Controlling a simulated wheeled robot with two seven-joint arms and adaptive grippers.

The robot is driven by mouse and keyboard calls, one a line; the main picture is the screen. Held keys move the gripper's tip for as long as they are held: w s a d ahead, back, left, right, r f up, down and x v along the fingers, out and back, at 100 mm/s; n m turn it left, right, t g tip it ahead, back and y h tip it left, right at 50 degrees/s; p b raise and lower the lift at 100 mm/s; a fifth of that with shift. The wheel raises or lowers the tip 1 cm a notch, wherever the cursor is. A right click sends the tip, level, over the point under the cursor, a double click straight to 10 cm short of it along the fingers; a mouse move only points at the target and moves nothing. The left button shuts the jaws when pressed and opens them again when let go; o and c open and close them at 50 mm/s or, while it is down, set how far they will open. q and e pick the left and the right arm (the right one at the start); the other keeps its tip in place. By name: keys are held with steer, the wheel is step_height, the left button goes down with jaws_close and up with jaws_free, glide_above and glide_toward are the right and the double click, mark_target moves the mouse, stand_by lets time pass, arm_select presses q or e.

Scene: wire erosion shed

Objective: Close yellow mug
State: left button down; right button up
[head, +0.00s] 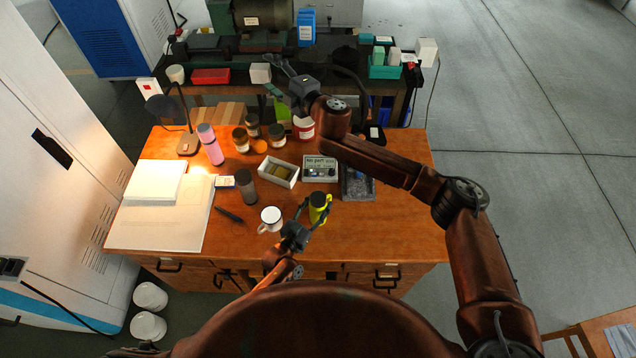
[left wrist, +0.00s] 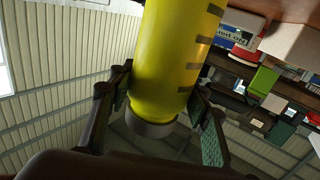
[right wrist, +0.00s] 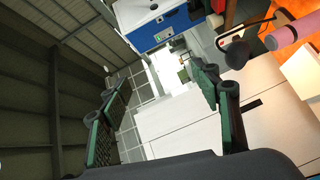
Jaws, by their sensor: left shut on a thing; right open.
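The yellow mug (head: 318,214) is a tall cylinder near the front edge of the wooden table, with a dark top in the head view. I cannot tell whether that top is a lid or an opening. My left gripper (head: 314,207) is shut on the yellow mug.
A white mug (head: 268,216) and a dark grey tumbler (head: 246,188) stand left of the yellow mug. A white box (head: 278,172), a meter (head: 320,168) and a dark tray (head: 357,184) lie behind it. A pink bottle (head: 211,148) and several jars stand further back. The front right table is clear.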

step_height(320, 180, down, 4)
steer(key=w+d+h, duration=0.2)
steer(key=d+h, duration=0.1)
steer(key=n+g+h, duration=0.9)
steer(key=n+g, duration=0.4)
steer(key=n, duration=0.3)
glide_above(318, 197)
step_height(318, 197, down, 25)
steer(key=shift+s+f, duration=0.1)
steer(key=shift+s, duration=0.05)
steer(key=shift+f, duration=3.95)
steer(key=shift+c, duration=0.3)
